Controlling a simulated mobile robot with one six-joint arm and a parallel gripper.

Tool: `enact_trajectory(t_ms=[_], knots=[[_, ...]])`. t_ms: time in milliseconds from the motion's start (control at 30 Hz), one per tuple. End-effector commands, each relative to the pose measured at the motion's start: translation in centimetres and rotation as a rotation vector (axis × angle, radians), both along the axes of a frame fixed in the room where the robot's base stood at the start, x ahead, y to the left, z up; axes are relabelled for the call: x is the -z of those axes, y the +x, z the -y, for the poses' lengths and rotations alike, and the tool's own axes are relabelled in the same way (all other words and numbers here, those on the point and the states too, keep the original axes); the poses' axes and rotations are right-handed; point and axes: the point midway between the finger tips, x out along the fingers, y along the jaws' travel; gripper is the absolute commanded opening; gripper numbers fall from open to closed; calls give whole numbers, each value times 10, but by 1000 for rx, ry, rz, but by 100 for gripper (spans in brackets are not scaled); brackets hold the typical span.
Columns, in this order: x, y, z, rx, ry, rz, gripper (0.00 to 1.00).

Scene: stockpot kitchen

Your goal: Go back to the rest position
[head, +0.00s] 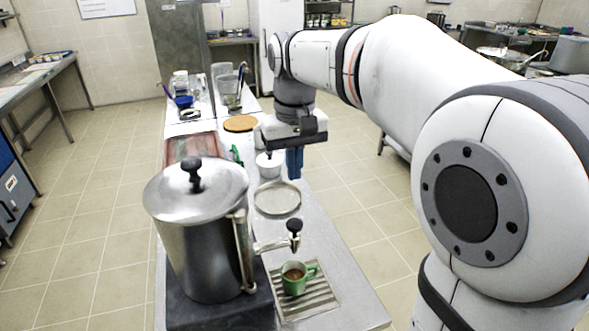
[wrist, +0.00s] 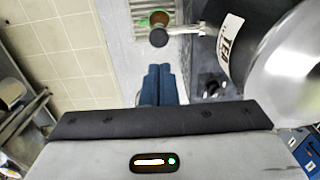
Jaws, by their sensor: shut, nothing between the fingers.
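My gripper (head: 294,163) hangs above the right side of the long metal counter, past the round tray, pointing down. Its blue fingers (wrist: 160,84) are together with nothing between them. My arm reaches in from the right of the head view. A large steel stockpot (head: 203,240) with a lid and a tap (head: 275,243) stands at the near left of the counter. A green cup (head: 294,278) with brown liquid stands on the drip grate below the tap. The cup also shows at the top of the wrist view (wrist: 160,18), partly hidden by the tap's knob.
A round tray (head: 278,198) and a white bowl (head: 268,165) sit near my gripper. A reddish board (head: 190,148), a round cork mat (head: 240,123) and several containers stand farther back. Tiled floor lies free on both sides of the counter.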

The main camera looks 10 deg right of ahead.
Motion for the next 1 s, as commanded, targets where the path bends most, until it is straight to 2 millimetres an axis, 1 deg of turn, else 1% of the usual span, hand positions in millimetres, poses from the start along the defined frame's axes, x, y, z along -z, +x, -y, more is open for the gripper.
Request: enact_trajectory(t_ms=[167,267,367,500,600,700,833,1000], knots=[[0,0,0,0,0,0,0],[8,-18,13,22,5,30,0],[24,-45,29,55,12,77,0],[55,-92,53,106,21,160,0],[80,-122,65,140,24,215,0],[102,-145,73,166,26,256,0],[120,-163,79,184,26,290,0],[126,-168,80,191,26,301,0]])
